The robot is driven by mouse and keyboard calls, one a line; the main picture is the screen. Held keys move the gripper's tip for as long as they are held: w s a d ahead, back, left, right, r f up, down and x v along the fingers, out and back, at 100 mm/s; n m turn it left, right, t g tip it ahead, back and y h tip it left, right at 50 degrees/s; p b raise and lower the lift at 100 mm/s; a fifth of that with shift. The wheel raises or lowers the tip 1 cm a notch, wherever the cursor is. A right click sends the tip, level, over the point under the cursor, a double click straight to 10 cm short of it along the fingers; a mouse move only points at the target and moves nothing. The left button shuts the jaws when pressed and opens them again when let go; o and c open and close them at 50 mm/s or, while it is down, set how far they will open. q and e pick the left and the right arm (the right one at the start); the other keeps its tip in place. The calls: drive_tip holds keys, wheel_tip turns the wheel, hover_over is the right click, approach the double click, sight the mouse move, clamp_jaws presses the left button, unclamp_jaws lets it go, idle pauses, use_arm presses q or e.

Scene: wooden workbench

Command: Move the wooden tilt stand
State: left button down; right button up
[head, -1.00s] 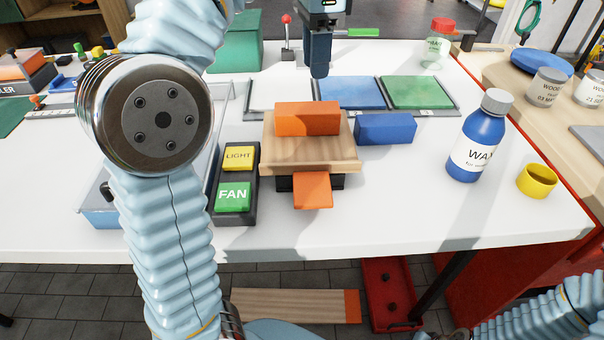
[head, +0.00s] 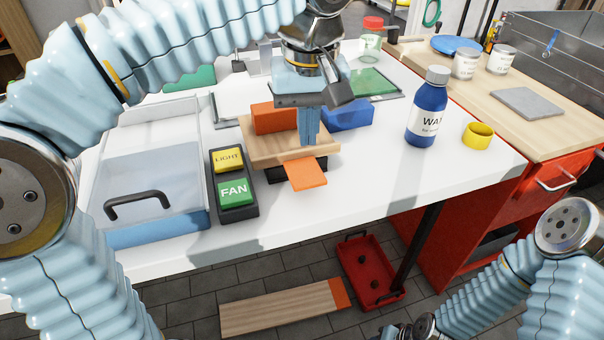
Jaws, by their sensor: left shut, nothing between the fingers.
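The wooden tilt stand (head: 263,154) is on the white bench, a light wooden board over a dark base (head: 290,178). An orange block (head: 274,118) is on the board's back part, and a flat orange piece (head: 306,175) sticks out at the front. My left gripper (head: 309,140) is shut and empty, pointing down over the right part of the board. Its fingers hide some of the board; I cannot tell whether they touch it.
The LIGHT and FAN button box (head: 233,206) is left of the stand, beside a clear bin (head: 150,165). A blue block (head: 347,115) lies behind right. Bench in front right is clear.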

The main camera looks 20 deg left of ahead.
sight(306, 176)
use_arm(q)
drive_tip(key=f+b, duration=0.1)
drive_tip(key=f, duration=0.1)
drive_tip(key=f+b, duration=0.4)
drive_tip(key=shift+w+a, duration=0.15)
drive_tip(key=shift+w, duration=0.15)
drive_tip(key=shift+f+b, duration=0.5)
drive_tip(key=shift+b, duration=0.1)
wheel_tip(306, 176, down, 3)
drive_tip(key=shift+r+b, duration=0.15)
drive_tip(key=shift+b, duration=0.85)
drive_tip(key=shift+r+p, duration=0.25)
drive_tip(key=shift+p, duration=0.05)
drive_tip(key=shift+s+d+r, duration=0.25)
drive_tip(key=shift+s+d, duration=0.05)
drive_tip(key=shift+s, duration=0.4)
drive_tip(key=shift+s+d+r, duration=0.25)
drive_tip(key=shift+s+d, duration=0.05)
drive_tip(key=shift+s, duration=0.4)
